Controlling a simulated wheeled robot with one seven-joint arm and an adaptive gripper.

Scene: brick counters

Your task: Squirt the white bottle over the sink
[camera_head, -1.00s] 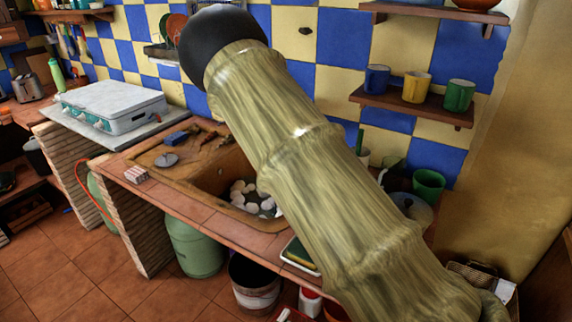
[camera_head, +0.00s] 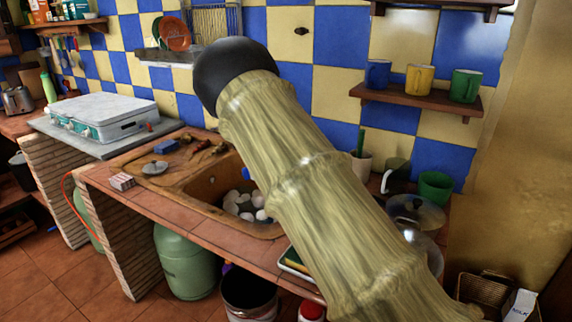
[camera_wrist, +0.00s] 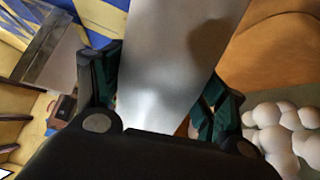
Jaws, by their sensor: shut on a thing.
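A smooth grey-white object, which I take as the white bottle (camera_wrist: 172,62), fills the middle of the wrist view. My gripper (camera_wrist: 162,92) has its dark fingers on both sides of it and is shut on it. The bottle's far end runs out of the top of that view, and its nozzle is not visible. The sink (camera_head: 212,192) is the brown basin in the counter in the head view, left of my arm. Several white rounded things lie in it. They also show at the lower right of the wrist view. My arm hides the gripper and bottle in the head view.
A blue sponge-like block (camera_head: 166,147) and a round grey lid (camera_head: 155,168) lie on the counter left of the basin. A green cup (camera_head: 436,187) and a lidded pot (camera_head: 415,213) stand to the right. A wall shelf (camera_head: 415,101) with mugs is above.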

